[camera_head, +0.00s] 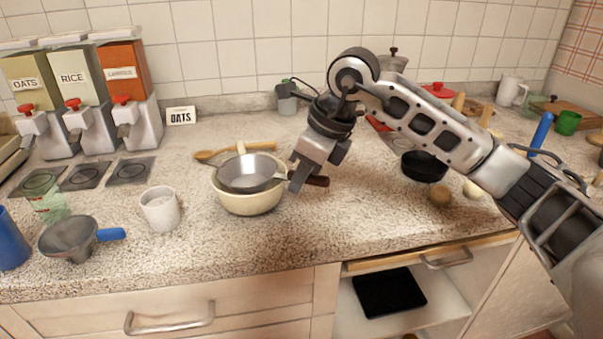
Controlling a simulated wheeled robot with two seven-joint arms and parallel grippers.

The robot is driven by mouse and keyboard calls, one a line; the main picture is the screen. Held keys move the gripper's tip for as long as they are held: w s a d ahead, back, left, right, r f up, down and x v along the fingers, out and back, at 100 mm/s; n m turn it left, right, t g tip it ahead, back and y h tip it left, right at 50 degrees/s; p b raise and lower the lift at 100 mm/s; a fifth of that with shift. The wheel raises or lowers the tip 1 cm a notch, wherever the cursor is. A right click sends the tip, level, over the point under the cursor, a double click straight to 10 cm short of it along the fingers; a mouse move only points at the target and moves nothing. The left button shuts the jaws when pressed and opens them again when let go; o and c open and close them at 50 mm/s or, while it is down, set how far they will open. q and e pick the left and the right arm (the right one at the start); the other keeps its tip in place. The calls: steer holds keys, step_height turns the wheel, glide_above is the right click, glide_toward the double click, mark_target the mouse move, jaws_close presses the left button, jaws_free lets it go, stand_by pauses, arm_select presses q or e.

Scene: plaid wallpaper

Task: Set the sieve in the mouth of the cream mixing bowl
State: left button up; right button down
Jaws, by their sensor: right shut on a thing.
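The cream mixing bowl (250,204) stands on the speckled counter near the middle of the head view. The sieve (246,171), a grey metal basket with a dark handle (318,181), is at the bowl's mouth, its basket over the opening and its handle pointing right. I cannot tell whether its rim rests fully on the bowl. My right gripper (301,180) is at the right of the bowl, shut on the sieve's handle side. Its fingers hide part of the handle. My left gripper is not in view.
A white mug (160,209) and a grey funnel with a blue handle (72,238) stand left of the bowl. A wooden spoon (235,150) lies behind it. Dispensers (75,95) line the back left. A dark pan (424,166) stands to the right. The counter in front is clear.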

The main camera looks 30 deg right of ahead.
steer(key=shift+f, duration=0.1)
stand_by(0.3)
steer(key=c, duration=1.3)
jaws_free()
steer(key=v, duration=1.6)
steer(key=shift+s, duration=0.1)
